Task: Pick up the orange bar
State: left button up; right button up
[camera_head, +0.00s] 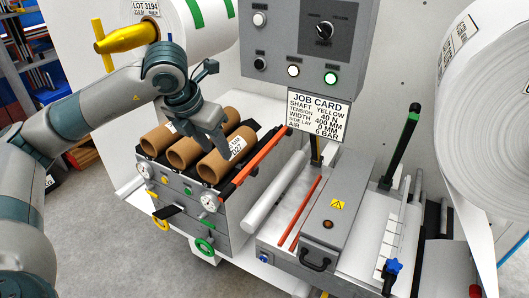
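An orange-red bar (256,159) runs slanting along the right edge of the rack that holds the brown cores, its upper end near the job card. I cannot tell from the picture which of the two is the named bar. My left gripper (217,147) points down over the cores, to the left of the orange-red bar and apart from it. Its fingers are small and dark, and their opening is unclear. My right gripper is not in view.
Several brown cardboard cores (187,152) lie under my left gripper. A control panel (309,45) and job card (318,115) stand behind the bar. A grey box with a warning label (338,205) and a green-banded black lever (402,146) are to the right. A white roll (495,110) fills the right side.

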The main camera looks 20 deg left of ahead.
pick_arm(q)
jog(key=shift+a, duration=0.1)
dwell(0.3)
jog(key=p, duration=0.5)
send_near(234, 182)
jog(key=shift+w+d+f, duration=0.15)
jog(key=shift+w+f, duration=0.2)
jog(key=shift+f, duration=0.15)
jog(key=shift+w+d+f, duration=0.15)
jog(key=shift+w+f, duration=0.15)
jog(key=shift+f, duration=0.45)
jog(key=shift+w+a+f+p, duration=0.15)
jog(key=shift+w+f+p, duration=0.05)
jog(key=shift+f+p, duration=0.35)
jog(key=p+x, duration=0.2)
jog(key=x, duration=0.1)
jog(key=shift+a+f, duration=0.15)
jog(key=shift+f, duration=0.4)
